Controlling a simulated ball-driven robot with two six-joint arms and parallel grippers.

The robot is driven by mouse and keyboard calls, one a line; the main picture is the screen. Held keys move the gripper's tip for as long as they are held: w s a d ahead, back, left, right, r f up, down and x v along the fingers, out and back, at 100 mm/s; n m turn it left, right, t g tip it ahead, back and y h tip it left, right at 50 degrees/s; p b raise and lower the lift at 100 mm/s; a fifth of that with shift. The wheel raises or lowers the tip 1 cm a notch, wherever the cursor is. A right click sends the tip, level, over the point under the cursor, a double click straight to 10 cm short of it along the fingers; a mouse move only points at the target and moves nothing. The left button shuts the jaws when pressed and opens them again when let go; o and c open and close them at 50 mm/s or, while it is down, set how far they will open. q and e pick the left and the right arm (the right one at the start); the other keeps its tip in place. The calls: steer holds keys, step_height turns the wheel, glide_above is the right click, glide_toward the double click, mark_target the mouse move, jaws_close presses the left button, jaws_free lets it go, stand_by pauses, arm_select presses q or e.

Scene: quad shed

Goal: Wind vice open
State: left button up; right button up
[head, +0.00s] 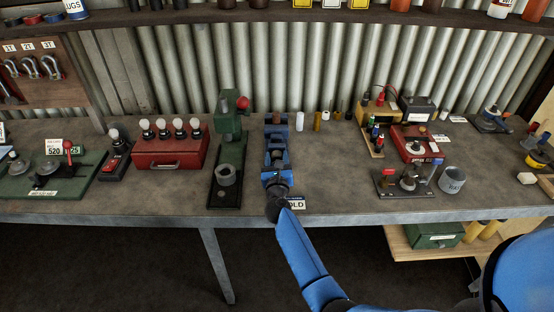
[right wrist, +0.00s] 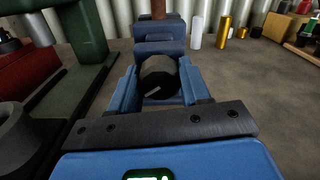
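The blue vice (head: 275,155) stands on the bench, its front end towards me. In the right wrist view its blue body (right wrist: 160,45) is straight ahead. A dark round knob (right wrist: 160,80) with a pale slanted line on its face is at the vice's near end. My right gripper (head: 278,190) is at this front end. Its two fingers (right wrist: 160,88) stand on either side of the knob, very close to it. I cannot tell whether they press on it. How far apart the vice jaws are is hard to see. My left gripper is out of view.
A green press (head: 228,125) stands close on the left, with a grey cup-like part at its front. A red case with bulbs (head: 170,153) is farther left. A sign (head: 294,203) sits on the front edge beside my gripper.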

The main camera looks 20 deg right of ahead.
steer(key=c, duration=0.5)
steer(key=n+p, duration=0.2)
steer(key=shift+r+n, duration=0.15)
steer(key=shift+n, duration=0.25)
steer(key=n+p, duration=0.2)
steer(key=n, duration=0.1)
steer(key=shift+n, duration=0.3)
steer(key=n+p, duration=0.2)
steer(key=n, duration=0.2)
steer(key=shift+n+p, duration=0.7)
steer(key=shift+n, duration=0.8)
steer(key=shift+f, duration=0.2)
